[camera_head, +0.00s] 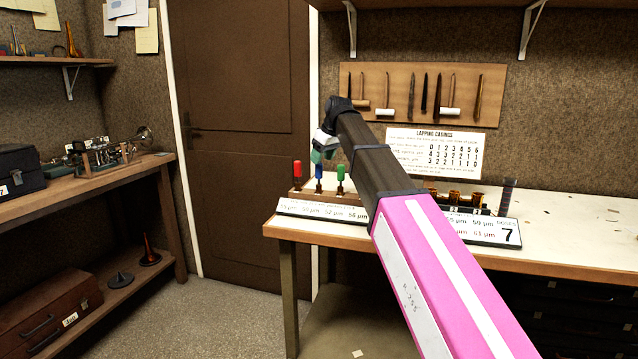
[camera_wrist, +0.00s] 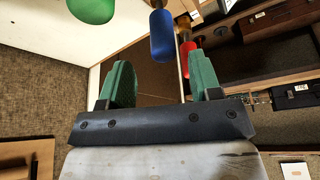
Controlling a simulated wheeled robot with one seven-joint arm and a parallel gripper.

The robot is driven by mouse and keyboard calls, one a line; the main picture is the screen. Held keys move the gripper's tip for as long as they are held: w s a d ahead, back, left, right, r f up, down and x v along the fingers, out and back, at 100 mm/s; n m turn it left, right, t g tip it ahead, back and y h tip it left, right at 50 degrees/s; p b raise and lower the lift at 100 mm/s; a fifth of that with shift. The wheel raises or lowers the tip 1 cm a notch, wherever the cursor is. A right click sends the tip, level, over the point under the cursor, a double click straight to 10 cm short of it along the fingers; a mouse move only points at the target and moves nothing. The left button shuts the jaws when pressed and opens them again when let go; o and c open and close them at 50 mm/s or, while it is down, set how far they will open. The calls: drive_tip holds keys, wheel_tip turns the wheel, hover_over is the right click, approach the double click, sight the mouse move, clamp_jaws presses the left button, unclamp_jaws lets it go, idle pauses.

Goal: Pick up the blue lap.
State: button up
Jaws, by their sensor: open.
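The blue lap (camera_head: 319,173) stands upright in a wooden rack at the left end of the bench, its top partly covered by my gripper (camera_head: 318,154). In the wrist view the blue lap (camera_wrist: 163,36) appears at top centre, and my gripper's green fingers (camera_wrist: 159,60) are spread apart with nothing held. The lap's rounded end lines up with the gap between the fingertips. I cannot tell whether it is inside the gap. The red lap (camera_head: 297,170) stands left of it and the green lap (camera_head: 341,174) right of it.
A label strip (camera_head: 322,211) runs in front of the rack. The bench top (camera_head: 580,230) is largely clear at right. Tools hang on a board (camera_head: 400,92) behind.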

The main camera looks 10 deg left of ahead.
sight(317, 170)
drive_tip(key=shift+s+x, duration=0.1)
drive_tip(key=shift+x, duration=1.35)
drive_tip(key=shift+s+x, duration=0.15)
drive_tip(key=shift+x, duration=1.3)
clamp_jaws()
